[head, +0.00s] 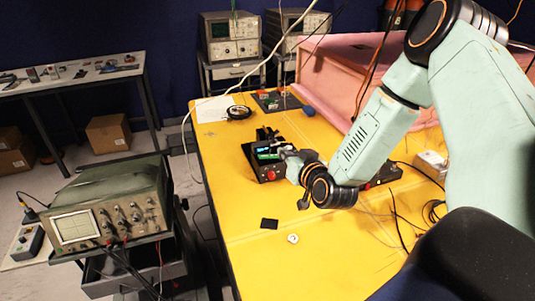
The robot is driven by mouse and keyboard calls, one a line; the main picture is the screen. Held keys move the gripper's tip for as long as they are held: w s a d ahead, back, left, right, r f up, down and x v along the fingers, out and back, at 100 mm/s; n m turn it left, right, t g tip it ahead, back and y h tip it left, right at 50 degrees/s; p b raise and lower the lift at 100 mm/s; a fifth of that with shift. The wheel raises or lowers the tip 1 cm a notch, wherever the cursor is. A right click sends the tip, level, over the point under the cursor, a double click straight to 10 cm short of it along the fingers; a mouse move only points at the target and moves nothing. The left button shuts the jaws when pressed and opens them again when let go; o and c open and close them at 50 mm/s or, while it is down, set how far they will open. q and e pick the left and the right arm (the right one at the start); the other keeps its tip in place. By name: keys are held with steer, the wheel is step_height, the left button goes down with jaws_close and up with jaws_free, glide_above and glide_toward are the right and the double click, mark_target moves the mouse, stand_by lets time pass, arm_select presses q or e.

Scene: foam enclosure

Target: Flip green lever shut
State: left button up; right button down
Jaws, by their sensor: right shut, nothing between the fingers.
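A black box device (262,174) with a red button on its front stands on the yellow table. A small green part (268,156), which looks like the green lever, shows on its top; whether it is up or down is too small to tell. My right arm reaches in from the right, and its gripper (281,153) is at the right side of the box, close to the green part. Its fingers are shut and empty; they are small in view, and I cannot tell if they touch the lever. My left gripper is not in view.
The yellow table (225,160) has a small black square (269,223) and a white round piece (293,238) near the front. An oscilloscope (105,210) stands on a cart to the left. Cables lie on the right.

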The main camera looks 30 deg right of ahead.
glide_above(267, 166)
steer(key=d, duration=0.1)
steer(key=shift+w+d+f, duration=0.1)
steer(key=shift+f, duration=0.5)
steer(key=shift+w+d+f, duration=0.1)
steer(key=shift+f, duration=0.5)
steer(key=f, duration=0.3)
steer(key=shift+w+a+f, duration=0.15)
steer(key=shift+w+a, duration=0.05)
steer(key=shift+a, duration=0.2)
steer(key=shift+f, duration=0.4)
steer(key=shift+s+r, duration=0.1)
steer(key=shift+s, duration=0.1)
